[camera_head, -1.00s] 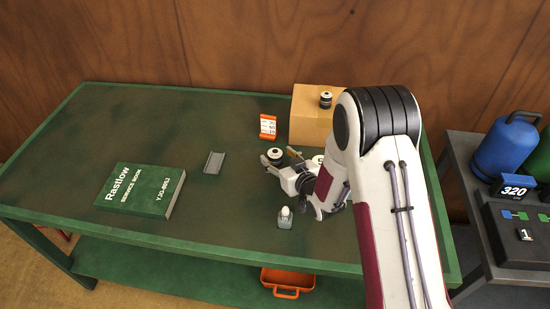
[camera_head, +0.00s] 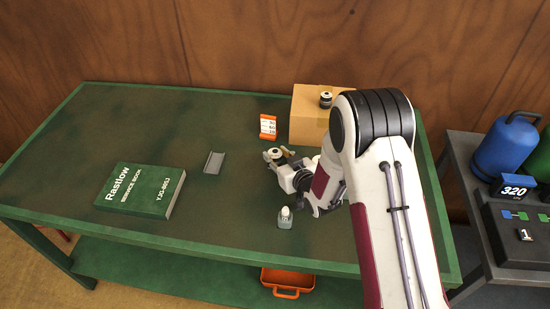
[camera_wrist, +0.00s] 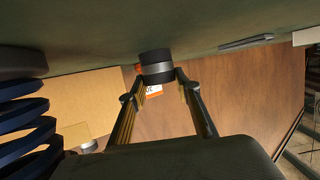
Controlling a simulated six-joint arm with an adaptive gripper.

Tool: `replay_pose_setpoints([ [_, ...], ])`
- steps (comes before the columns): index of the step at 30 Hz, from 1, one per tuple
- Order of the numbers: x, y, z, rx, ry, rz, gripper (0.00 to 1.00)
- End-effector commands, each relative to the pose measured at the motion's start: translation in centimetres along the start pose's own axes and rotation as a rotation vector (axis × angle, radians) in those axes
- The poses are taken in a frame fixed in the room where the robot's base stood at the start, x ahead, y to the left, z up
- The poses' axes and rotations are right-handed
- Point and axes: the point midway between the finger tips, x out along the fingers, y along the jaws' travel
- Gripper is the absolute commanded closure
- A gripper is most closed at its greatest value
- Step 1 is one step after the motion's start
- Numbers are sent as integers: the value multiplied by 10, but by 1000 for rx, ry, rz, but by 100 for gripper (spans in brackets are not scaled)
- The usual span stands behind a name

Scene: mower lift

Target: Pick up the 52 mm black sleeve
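A black sleeve with a grey band and pale top (camera_head: 274,153) stands on the green workbench (camera_head: 225,110). In the wrist view the sleeve (camera_wrist: 156,65) is between the fingertips of my gripper (camera_wrist: 158,74). Both tips appear to be against its sides, and it seems to rest on the bench still. In the head view my gripper (camera_head: 277,157) reaches in from the right. A similar black sleeve (camera_head: 326,100) stands on the cardboard box (camera_head: 308,118). A pale-topped round piece (camera_head: 316,159) is mostly hidden behind my arm.
An orange and white card (camera_head: 268,126) stands behind the sleeve. A small bottle (camera_head: 285,217) is in front of my gripper. A grey channel piece (camera_head: 214,163) and a green service book (camera_head: 141,190) lie to the left. The bench's far left is clear.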

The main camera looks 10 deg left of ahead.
Motion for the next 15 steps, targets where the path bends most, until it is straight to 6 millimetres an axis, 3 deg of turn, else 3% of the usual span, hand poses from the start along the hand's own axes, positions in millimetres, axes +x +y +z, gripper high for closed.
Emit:
replay_pose_setpoints([
  [15, -2, 0, -8, -1, 6, 0, 100],
])
